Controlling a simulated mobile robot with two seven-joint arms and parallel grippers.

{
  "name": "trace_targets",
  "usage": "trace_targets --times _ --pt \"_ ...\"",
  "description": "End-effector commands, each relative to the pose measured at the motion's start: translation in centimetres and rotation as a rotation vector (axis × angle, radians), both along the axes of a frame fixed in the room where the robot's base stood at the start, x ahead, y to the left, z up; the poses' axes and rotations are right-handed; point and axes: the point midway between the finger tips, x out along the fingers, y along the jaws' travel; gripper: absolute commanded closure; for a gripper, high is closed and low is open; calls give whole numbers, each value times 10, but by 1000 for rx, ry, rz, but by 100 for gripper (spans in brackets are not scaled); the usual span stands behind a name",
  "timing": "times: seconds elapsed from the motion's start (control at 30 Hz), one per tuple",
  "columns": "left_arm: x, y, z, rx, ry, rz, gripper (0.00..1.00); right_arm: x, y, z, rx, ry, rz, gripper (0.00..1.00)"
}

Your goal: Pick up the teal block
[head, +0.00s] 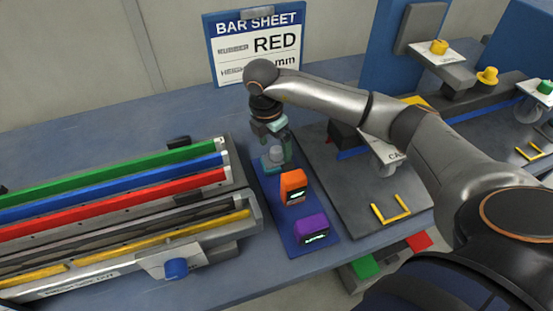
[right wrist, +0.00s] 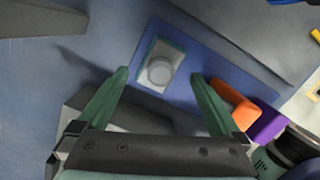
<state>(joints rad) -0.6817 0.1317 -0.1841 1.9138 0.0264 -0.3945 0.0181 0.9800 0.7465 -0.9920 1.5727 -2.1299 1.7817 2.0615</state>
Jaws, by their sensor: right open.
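The teal block (head: 272,166) sits at the far end of a narrow blue mat (head: 317,205), with a light grey top and a round grey knob. In the right wrist view the teal block (right wrist: 160,68) shows its grey face and a thin teal edge, just ahead of the fingertips. My right gripper (head: 276,143) hangs just above the block and partly covers it. In the right wrist view its green fingers (right wrist: 160,78) are spread apart with nothing held between them. My left gripper is not in view.
An orange block (head: 293,188) and a purple block (head: 309,230) stand on the same mat, nearer. A rack with coloured bars (head: 170,183) lies to the left. A dark plate with yellow brackets (head: 350,185) lies right. A bar sheet sign (head: 255,45) stands behind.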

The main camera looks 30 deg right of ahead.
Motion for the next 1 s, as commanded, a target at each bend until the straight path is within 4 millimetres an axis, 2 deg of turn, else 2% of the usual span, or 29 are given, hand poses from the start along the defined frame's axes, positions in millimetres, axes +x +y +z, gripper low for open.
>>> trace_targets --times 0.2,0.53,1.0 --pt "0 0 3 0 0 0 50 -2 -6 -32 -2 3 -3 0" --pt "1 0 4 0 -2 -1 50 -2 -7 -39 -1 0 0 0" --pt "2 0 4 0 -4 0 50 -2 -6 -39 0 0 0 53"
